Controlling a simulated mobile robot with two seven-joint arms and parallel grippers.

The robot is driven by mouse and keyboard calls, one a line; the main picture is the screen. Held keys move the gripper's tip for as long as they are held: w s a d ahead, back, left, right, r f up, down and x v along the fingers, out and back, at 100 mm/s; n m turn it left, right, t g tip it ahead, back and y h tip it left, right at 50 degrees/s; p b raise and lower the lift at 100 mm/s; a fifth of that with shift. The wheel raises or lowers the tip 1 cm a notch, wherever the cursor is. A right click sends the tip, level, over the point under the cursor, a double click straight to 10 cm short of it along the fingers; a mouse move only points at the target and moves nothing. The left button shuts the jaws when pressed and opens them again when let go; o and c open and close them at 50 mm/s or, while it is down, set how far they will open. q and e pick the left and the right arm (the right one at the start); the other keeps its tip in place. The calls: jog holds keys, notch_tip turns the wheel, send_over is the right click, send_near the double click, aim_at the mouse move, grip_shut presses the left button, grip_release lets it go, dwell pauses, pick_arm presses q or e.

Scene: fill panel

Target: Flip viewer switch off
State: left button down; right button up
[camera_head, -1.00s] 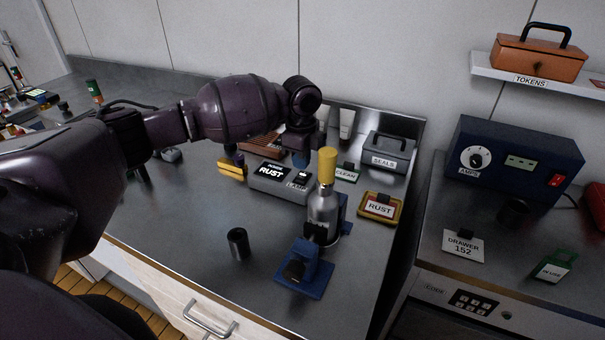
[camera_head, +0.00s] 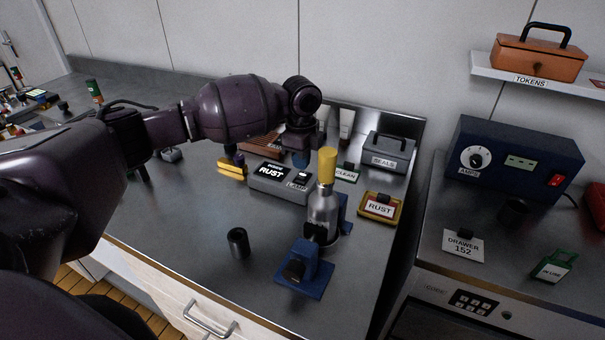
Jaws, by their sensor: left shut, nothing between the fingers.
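The viewer (camera_head: 282,183) is a low grey box on the steel bench. Its dark lit screen (camera_head: 271,170) reads RUST in white letters. A small light-coloured switch (camera_head: 302,174) sits on its right part, above a label that reads LAMP. The switch is too small to tell which way it is set. My right gripper is out of view.
A yellow RUST tray (camera_head: 380,208), a CLEAN label (camera_head: 346,174) and a grey SEALS box (camera_head: 388,152) are to the right. A black cup (camera_head: 238,243) stands in front.

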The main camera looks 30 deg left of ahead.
aim_at(303, 176)
pick_arm(q)
jog(key=shift+f, duration=0.2)
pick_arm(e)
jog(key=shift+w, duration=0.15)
pick_arm(q)
jog(key=shift+f, duration=0.2)
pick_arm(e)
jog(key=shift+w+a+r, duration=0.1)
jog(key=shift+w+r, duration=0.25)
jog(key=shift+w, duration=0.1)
pick_arm(q)
jog(key=shift+f, duration=0.15)
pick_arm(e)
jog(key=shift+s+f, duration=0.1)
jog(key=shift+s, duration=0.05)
pick_arm(q)
jog(key=shift+f, duration=0.25)
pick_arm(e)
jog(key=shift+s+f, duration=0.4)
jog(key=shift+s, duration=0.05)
pick_arm(q)
jog(key=shift+f, duration=0.2)
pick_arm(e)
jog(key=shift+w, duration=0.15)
pick_arm(q)
jog(key=shift+f, duration=0.2)
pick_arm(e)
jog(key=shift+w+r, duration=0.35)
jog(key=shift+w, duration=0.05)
